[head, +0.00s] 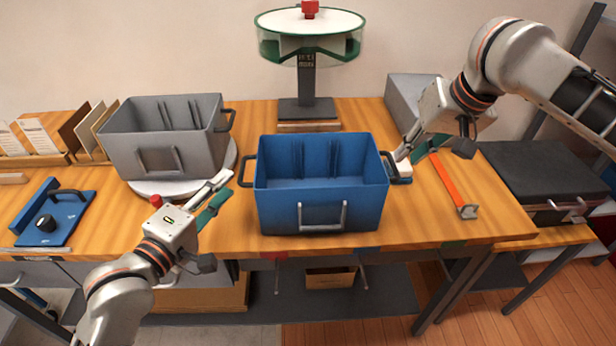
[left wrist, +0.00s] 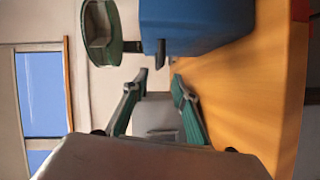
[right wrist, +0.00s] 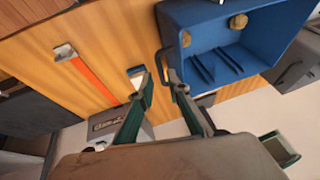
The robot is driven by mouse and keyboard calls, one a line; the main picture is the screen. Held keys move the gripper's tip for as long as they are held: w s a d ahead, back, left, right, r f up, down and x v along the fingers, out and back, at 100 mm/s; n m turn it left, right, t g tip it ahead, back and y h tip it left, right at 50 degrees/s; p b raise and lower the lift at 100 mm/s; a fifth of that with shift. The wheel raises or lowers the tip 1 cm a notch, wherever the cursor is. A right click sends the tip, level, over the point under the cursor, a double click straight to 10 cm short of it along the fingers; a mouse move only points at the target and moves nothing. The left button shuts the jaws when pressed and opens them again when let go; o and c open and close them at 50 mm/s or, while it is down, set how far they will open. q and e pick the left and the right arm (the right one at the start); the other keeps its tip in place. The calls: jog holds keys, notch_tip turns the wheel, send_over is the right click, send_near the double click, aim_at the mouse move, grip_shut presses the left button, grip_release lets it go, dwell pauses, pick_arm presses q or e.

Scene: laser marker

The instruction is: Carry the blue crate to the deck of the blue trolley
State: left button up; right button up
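My left gripper (head: 217,188) is open, left of the crate. In the left wrist view the left handle (left wrist: 160,52) lies just beyond its parted fingertips (left wrist: 158,82). My right gripper (head: 405,155) is at the crate's right side. In the right wrist view its fingers (right wrist: 158,82) are apart, with the right handle (right wrist: 161,66) at or between the tips; contact is unclear. I cannot make out the blue trolley in any view.
A grey crate (head: 160,135) sits on a round white plate at the left. A green-rimmed round fixture (head: 310,40) stands behind the blue crate. An orange bar (head: 450,185) lies at the right, near a dark-topped case (head: 545,175). The table's front edge is close to the crate.

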aim_at(242, 166)
pick_arm(q)
jog(key=shift+s+d+r, duration=0.1)
jog(key=shift+r, duration=0.05)
pick_arm(e)
jog(key=shift+s+d+r, duration=0.1)
jog(key=shift+s, duration=0.05)
